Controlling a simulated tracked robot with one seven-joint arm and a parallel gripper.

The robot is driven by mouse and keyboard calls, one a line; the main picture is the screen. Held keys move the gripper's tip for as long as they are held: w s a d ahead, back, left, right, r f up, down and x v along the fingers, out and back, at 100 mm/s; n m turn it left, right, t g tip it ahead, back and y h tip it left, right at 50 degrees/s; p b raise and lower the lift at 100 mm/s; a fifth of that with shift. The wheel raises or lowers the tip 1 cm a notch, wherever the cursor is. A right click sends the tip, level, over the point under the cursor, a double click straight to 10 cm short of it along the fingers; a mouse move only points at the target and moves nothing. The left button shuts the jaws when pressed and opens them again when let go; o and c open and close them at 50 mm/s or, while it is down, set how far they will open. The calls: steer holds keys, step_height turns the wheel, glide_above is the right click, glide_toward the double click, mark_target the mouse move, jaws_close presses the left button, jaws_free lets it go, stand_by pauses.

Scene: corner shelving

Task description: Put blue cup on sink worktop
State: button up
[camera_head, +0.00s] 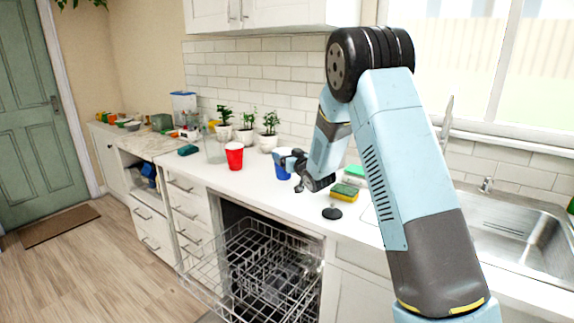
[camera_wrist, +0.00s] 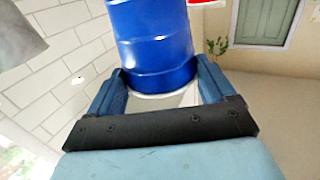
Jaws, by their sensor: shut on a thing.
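The blue cup (camera_head: 282,165) is at the white worktop (camera_head: 262,182), right of the red cup. It fills the upper middle of the wrist view (camera_wrist: 152,40), between my two fingers. My gripper (camera_head: 293,163) is shut on the blue cup; it also shows in the wrist view (camera_wrist: 160,88). In the head view my gripper partly covers the cup's right side. I cannot tell whether the cup's base touches the worktop. The sink (camera_head: 515,232) is at the right, partly hidden by my arm.
A red cup (camera_head: 234,156) stands left of the blue cup. Potted plants (camera_head: 247,128) line the wall behind. A yellow-green sponge (camera_head: 344,192) and a black round object (camera_head: 332,212) lie to the right. The dishwasher (camera_head: 262,265) below is open with its rack out.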

mark_target(287, 179)
steer(key=shift+w+f, duration=0.1)
steer(key=shift+f, duration=1.6)
steer(key=o, duration=1.2)
steer(key=shift+o, duration=0.2)
steer(key=v, duration=1.2)
steer(key=s+d+r+m+g+h, duration=0.2)
steer(key=s+d+r+h, duration=0.1)
steer(key=s+d+r, duration=0.3)
steer(key=s+d+r+m+g+h, duration=0.2)
steer(key=s+d+r+h, duration=0.25)
steer(key=s+r, duration=0.4)
steer(key=s+d+r+m+g, duration=0.1)
steer(key=s+g, duration=0.5)
steer(key=s, duration=2.3)
steer(key=shift+d+r+g, duration=0.25)
steer(key=shift+d+g, duration=0.15)
steer(key=shift+d, duration=0.35)
